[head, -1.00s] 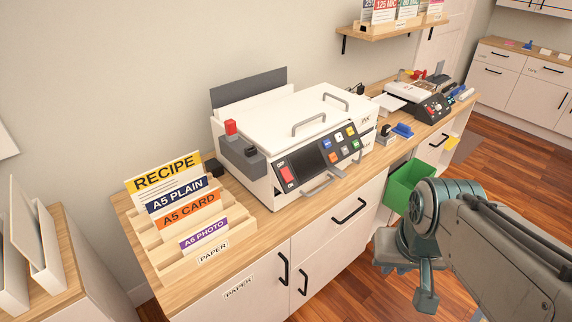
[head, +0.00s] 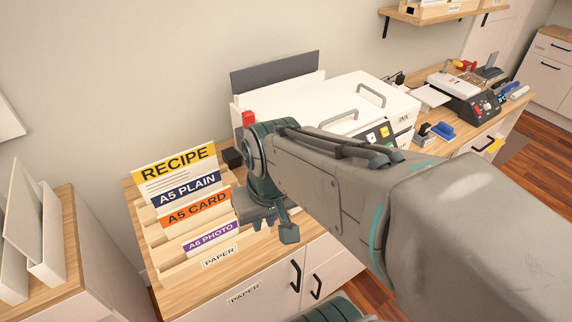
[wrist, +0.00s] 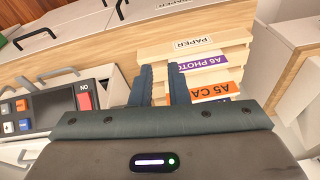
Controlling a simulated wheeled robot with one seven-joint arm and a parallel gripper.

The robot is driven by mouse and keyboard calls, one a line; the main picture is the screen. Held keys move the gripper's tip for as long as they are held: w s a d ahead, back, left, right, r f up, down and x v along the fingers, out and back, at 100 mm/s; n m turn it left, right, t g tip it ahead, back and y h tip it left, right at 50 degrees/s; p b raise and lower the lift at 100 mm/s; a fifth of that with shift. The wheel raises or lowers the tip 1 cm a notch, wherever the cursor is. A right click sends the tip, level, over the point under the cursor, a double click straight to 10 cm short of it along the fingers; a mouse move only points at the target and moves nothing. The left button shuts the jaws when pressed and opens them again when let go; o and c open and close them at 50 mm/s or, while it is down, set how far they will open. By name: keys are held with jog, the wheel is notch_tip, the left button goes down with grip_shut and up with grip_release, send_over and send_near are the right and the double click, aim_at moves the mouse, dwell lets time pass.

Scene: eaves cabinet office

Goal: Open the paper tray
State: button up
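The white printer (head: 345,100) stands on the wooden counter; my arm hides much of its front in the head view. In the wrist view its control panel (wrist: 48,108) with a red button is at the left. A grey bar handle (wrist: 57,72) shows on the printer's lower front there, apparently the paper tray's. In the head view that handle is hidden behind my arm. My gripper (wrist: 161,67) is open and empty, its two fingers a little apart, to the right of the handle in the wrist view. In the head view my gripper (head: 268,222) is beside the paper rack.
The wooden paper rack (head: 175,270) with labelled cards is close to my gripper; it also shows in the wrist view (wrist: 170,54). White cabinets with black handles (head: 296,276) are below the counter. A black machine (head: 470,100) stands farther right.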

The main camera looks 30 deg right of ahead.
jog(key=w+d+f+m+t+y+b, duration=0.2)
jog(key=d+f+m+y+b, duration=0.25)
jog(key=f+b, duration=0.3)
jog(key=w+d+f+m+t+y+b, duration=0.2)
jog(key=d+f+m+y+b, duration=0.1)
jog(key=d+f+m+b, duration=0.4)
jog(key=s+d+f+m+t+h+b, duration=0.25)
jog(key=d+f+t, duration=0.2)
jog(key=d, duration=0.55)
jog(key=s+d+f+m+t+h+b, duration=0.1)
jog(key=d+f+m+t+h+b, duration=0.25)
jog(key=d, duration=0.65)
jog(key=shift+n+t+h, duration=0.25)
jog(key=shift+n+t, duration=0.3)
jog(key=shift+t, duration=0.05)
jog(key=x, duration=1.3)
jog(key=shift+w+a+r+b, duration=0.1)
jog(key=shift+w+r+b, duration=0.05)
jog(key=shift+b, duration=0.25)
grip_shut()
